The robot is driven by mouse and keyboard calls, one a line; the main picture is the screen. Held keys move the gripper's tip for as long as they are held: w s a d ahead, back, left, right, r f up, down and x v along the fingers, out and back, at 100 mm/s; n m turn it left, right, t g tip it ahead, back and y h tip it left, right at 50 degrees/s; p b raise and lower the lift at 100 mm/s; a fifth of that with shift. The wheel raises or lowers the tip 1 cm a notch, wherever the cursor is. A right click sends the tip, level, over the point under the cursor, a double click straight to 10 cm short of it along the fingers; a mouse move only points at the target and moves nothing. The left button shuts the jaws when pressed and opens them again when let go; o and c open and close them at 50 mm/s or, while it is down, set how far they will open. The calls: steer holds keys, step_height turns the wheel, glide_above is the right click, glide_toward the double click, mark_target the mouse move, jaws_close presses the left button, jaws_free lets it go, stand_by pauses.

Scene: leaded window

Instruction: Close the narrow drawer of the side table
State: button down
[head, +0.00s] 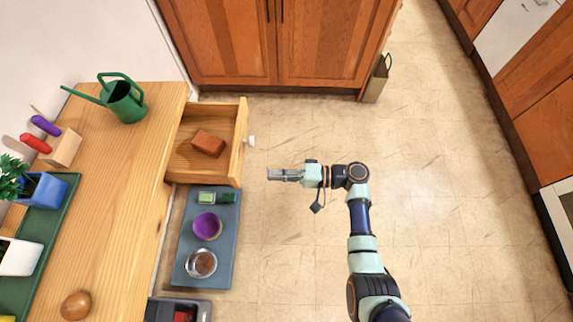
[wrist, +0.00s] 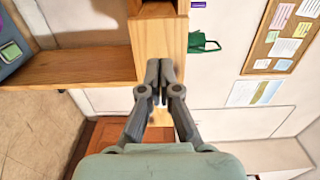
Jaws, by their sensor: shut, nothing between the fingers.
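The side table (head: 120,190) has a light wooden top along the left of the head view. Its narrow drawer (head: 241,150) is pulled out at the far end, with a pale knob (head: 251,141) on its front. A brown block (head: 208,143) lies inside. My gripper (head: 271,174) is shut and empty, to the right of the drawer front, apart from it and nearer than the knob. In the wrist view, my closed fingers (wrist: 159,68) overlap the wooden drawer (wrist: 160,42) and partly hide it.
A grey-blue shelf (head: 205,274) beside the drawer bears a green item, a purple bowl (head: 207,226) and a metal bowl (head: 202,264). A dark open tray (head: 205,309) lies nearer. A green watering can (head: 122,102) stands on the tabletop.

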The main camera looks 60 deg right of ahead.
mark_target(238, 174)
steer(key=b+x, duration=0.1)
steer(key=x, duration=0.7)
steer(key=shift+b, duration=0.35)
